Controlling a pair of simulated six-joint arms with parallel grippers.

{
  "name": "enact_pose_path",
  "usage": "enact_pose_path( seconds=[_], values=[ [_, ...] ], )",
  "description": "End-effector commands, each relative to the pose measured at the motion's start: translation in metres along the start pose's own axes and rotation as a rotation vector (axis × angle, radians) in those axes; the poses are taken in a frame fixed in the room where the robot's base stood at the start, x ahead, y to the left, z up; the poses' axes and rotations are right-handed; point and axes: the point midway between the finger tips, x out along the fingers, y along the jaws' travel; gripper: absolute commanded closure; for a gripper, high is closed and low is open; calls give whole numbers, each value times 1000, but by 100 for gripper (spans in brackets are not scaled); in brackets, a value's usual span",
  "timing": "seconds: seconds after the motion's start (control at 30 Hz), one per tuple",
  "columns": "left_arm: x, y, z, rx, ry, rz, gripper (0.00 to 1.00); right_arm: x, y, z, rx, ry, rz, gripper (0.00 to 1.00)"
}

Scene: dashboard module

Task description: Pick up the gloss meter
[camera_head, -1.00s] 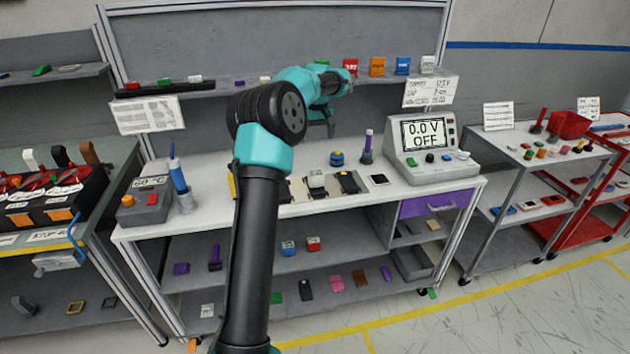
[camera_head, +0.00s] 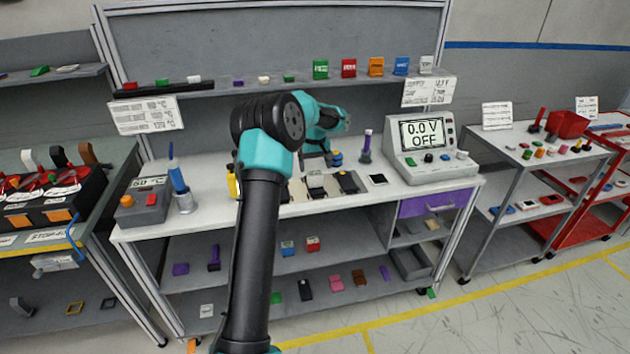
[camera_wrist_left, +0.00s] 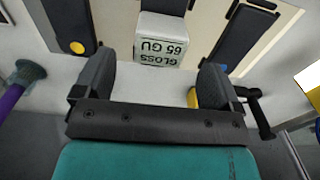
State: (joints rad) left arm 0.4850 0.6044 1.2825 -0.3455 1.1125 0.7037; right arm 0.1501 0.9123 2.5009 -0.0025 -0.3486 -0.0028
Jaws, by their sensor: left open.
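The gloss meter (camera_wrist_left: 162,42) shows in the left wrist view as a pale box with a label reading "GLOSS 65 GU". In the head view the gloss meter (camera_head: 316,181) stands on the white bench, in the middle of a tray of devices. My left gripper (camera_head: 322,154) is above and behind it in the head view. In the left wrist view my left gripper (camera_wrist_left: 155,75) is open, its two dark fingers apart with nothing between them. The gloss meter lies beyond the fingertips, roughly centred between them, not touching. My right gripper is not in view.
Dark devices (camera_head: 349,182) flank the gloss meter. A soldering-style holder (camera_head: 184,190) is at left. Shelves with small items lie above and below.

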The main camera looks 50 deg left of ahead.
Motion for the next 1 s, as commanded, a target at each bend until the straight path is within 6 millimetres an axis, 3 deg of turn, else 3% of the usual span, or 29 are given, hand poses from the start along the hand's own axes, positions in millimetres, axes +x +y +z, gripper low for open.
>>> enact_pose_path(
  seconds=[0.47,0.8,1.0],
  values=[
    [9,0,0,0,1,1,11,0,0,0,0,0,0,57],
    [49,-1,0,0,-1,0,11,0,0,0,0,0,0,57],
    [60,0,0,0,1,1,11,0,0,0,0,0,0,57]
  ],
)
